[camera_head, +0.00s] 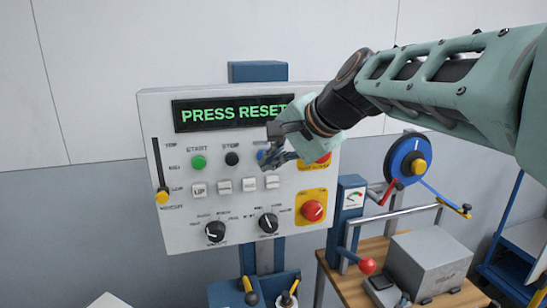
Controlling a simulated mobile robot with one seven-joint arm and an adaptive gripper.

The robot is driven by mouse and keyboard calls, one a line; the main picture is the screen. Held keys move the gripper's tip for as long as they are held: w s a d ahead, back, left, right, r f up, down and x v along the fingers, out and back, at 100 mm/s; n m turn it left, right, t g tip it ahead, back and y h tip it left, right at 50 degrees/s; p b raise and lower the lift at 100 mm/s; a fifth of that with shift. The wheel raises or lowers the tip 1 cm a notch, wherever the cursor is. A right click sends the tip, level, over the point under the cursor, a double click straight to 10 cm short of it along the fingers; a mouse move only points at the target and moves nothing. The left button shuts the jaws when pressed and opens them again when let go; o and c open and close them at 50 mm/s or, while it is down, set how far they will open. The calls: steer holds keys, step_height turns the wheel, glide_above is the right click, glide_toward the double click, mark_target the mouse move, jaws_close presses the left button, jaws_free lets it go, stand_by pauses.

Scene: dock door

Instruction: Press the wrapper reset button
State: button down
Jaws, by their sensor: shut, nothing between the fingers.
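The grey control panel (165,120) stands upright, and its display (235,113) reads "PRESS RESET" in green. A green button (198,162) labelled START and a black button (232,159) labelled STOP are in its upper row. A blue button (261,155) is to the right of them, mostly hidden behind my gripper, and its label is covered. My gripper (269,164) is shut and empty, in front of the panel at the blue button. I cannot tell whether the fingertips touch the button.
A red button on a yellow plate (324,158) is partly behind my gripper; another red button (312,210) is below it. White keys, two black knobs (268,222) and a yellow-tipped slider (161,197) share the panel. A wooden bench (345,282) with a grey box (428,262) stands right.

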steer(key=shift+w, duration=0.15)
steer(key=shift+w+a, duration=0.1)
steer(key=shift+w, duration=0.15)
steer(key=shift+w+a, duration=0.15)
steer(key=shift+w, duration=0.35)
stand_by(0.7)
stand_by(0.3)
steer(key=shift+s+d, duration=0.3)
steer(key=shift+s, duration=0.6)
steer(key=shift+s+d+b, duration=0.2)
steer(key=shift+s+b, duration=0.05)
steer(key=shift+s, duration=0.55)
steer(key=shift+s+d+b, duration=0.25)
steer(key=shift+s+b, duration=0.05)
steer(key=shift+s, duration=0.5)
steer(key=shift+s+d+b, duration=0.2)
steer(key=shift+s+b, duration=0.05)
steer(key=shift+s, duration=0.55)
